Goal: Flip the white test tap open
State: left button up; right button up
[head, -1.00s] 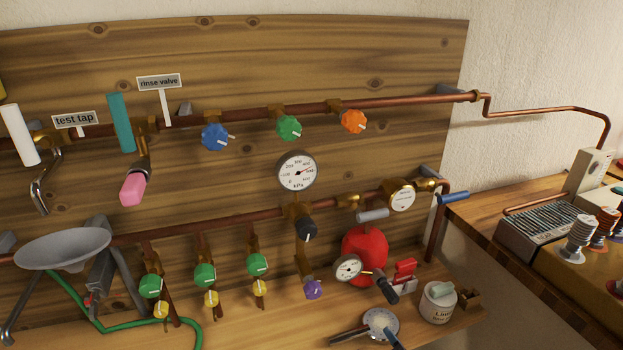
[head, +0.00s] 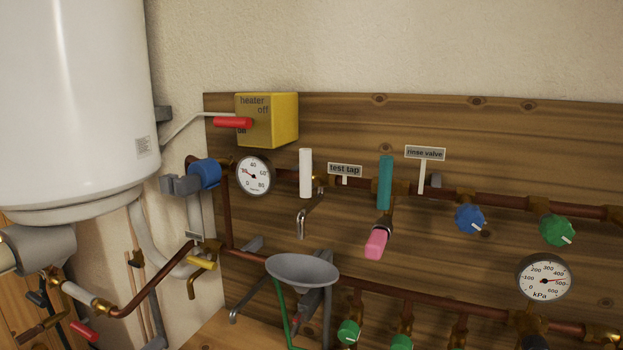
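The white test tap handle (head: 306,173) stands upright on the upper copper pipe, just left of the "test tap" label (head: 345,170). Its curved metal spout (head: 303,222) points down above a grey funnel (head: 302,271). Neither of my grippers shows in the head view.
A teal handle (head: 385,183) with a pink-ended outlet (head: 376,244) is right of the tap, by the "rinse valve" label (head: 425,153). Left are a round gauge (head: 254,175), a yellow heater box (head: 268,120) with a red lever, and a large white tank (head: 75,100). Blue (head: 469,219) and green knobs (head: 557,230) sit right.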

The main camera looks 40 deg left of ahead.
aim_at(306, 186)
jog(key=u, duration=1.1)
jog(key=i+j+z, duration=0.1)
jog(key=j, duration=0.35)
jog(key=i+j, duration=0.1)
jog(key=j, duration=0.4)
jog(key=l+z, duration=0.05)
